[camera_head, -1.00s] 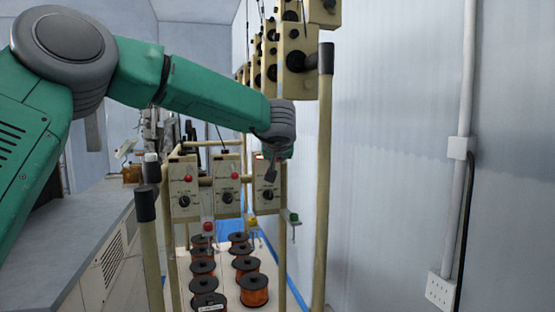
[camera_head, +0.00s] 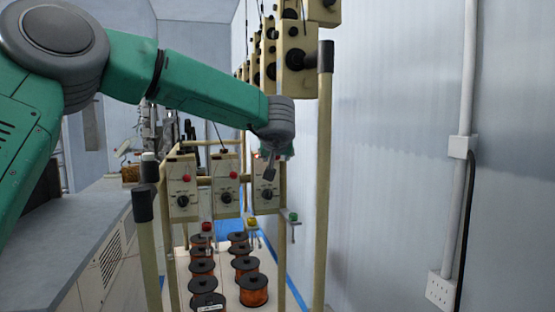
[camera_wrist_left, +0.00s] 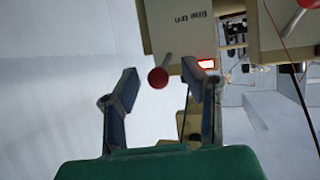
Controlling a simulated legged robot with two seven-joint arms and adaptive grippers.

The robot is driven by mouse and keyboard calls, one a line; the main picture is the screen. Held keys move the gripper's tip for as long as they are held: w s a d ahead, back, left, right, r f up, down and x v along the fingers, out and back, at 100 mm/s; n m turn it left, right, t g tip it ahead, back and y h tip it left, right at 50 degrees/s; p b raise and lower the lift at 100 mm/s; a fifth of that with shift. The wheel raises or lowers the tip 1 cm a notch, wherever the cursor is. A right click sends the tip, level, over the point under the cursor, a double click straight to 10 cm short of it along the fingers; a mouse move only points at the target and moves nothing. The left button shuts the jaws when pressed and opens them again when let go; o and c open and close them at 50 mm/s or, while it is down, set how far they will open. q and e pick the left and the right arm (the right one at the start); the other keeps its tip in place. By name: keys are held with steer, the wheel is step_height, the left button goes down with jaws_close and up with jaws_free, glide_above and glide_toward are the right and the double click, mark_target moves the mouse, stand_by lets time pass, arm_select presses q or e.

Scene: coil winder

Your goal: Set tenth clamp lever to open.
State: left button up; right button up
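Three cream clamp boxes stand in a row in the head view: a left one (camera_head: 182,202), a middle one (camera_head: 226,205) and a right one (camera_head: 265,202). The left and middle boxes show red ball knobs. My left gripper (camera_head: 269,168) is in front of the upper part of the right box and hides its lever there. In the left wrist view a lever with a red ball knob (camera_wrist_left: 158,78) sticks out from a cream box (camera_wrist_left: 185,28). My left gripper (camera_wrist_left: 160,84) is open, with one finger on each side of the knob, apart from it. My right gripper is not in view.
Copper wire spools (camera_head: 253,290) stand in rows below the boxes. Cream frame posts (camera_head: 321,190) rise close to the right of my left gripper. More cream boxes (camera_head: 297,60) hang above. A grey bench (camera_head: 90,235) is at the left, a pale wall at the right.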

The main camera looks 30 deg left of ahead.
arm_select(q)
steer(key=v, duration=1)
steer(key=shift+d, duration=0.35)
steer(key=shift+a+r, duration=0.1)
steer(key=shift+s, duration=0.1)
